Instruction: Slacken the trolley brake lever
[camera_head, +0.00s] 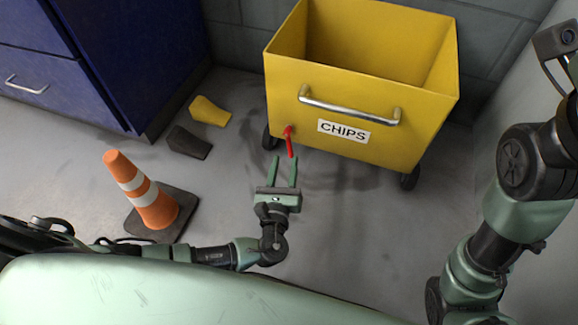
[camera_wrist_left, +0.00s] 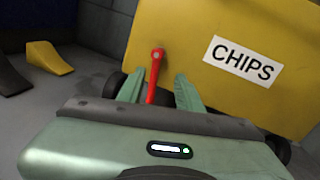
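The yellow trolley (camera_head: 360,140) marked CHIPS stands at the back centre. Its red brake lever (camera_head: 289,142) is on the lower left of the front face, pivoted at the top and pointing down. In the left wrist view the lever (camera_wrist_left: 154,75) shows between the two fingers, leaning slightly. My left gripper (camera_head: 283,160) is open, with its fingertips just below the lever in the head view. The wrist view hides the lever's lower end behind the gripper body, and I cannot tell whether the fingers touch it. My right arm shows at the right; its gripper is out of view.
An orange and white cone (camera_head: 150,193) stands at the left on a dark base. A yellow wedge (camera_head: 210,111) and a dark wedge (camera_head: 189,143) lie on the floor beside a blue cabinet (camera_head: 120,60). The floor right of my left gripper is clear.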

